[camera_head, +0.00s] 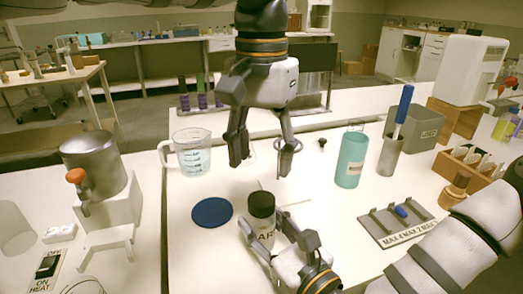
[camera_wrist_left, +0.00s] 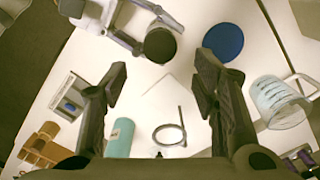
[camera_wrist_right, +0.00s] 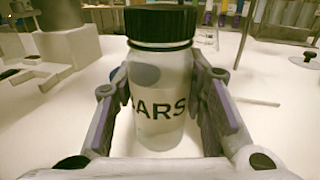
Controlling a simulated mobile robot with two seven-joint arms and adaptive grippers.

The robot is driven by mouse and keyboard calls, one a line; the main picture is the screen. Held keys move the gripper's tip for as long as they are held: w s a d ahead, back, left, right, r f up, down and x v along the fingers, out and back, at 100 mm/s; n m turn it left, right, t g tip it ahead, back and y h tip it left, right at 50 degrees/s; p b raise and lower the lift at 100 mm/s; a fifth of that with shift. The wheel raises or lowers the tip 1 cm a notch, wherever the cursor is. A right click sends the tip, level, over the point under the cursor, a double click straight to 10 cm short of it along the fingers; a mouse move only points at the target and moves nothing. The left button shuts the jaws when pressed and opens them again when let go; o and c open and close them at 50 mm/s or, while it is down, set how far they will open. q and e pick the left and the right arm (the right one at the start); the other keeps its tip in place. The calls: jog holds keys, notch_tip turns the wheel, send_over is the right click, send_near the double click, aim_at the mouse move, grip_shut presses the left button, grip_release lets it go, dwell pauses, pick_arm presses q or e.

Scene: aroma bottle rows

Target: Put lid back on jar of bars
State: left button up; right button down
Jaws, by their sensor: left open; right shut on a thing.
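The jar of bars (camera_head: 262,236) is a clear bottle with a label reading "ARS" in the part that shows. The black ribbed lid (camera_wrist_right: 160,25) sits level on its top in the right wrist view. The lid also shows from above in the left wrist view (camera_wrist_left: 160,45). My right gripper (camera_wrist_right: 160,95) is shut around the jar's body, one finger on each side. My left gripper (camera_head: 262,165) is open and empty, above and behind the jar with its fingers pointing down. It touches neither jar nor lid. The jar's base is partly hidden by my right gripper.
A dark blue round disc (camera_head: 212,211) lies left of the jar. A beaker (camera_head: 194,153) stands behind the disc. A teal canister (camera_head: 350,160) and a grey holder with a blue-handled tool (camera_head: 390,157) stand right. A grey rack (camera_head: 397,225) lies front right.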

aim_at(262, 199)
pick_arm(q)
notch_tip(262, 199, down, 8)
jog(key=shift+r, duration=0.1)
dwell(0.4)
jog(key=c, duration=1.2)
jog(key=shift+m, duration=1)
jog(key=o, duration=1.3)
jog(key=shift+o, duration=0.2)
notch_tip(262, 199, up, 12)
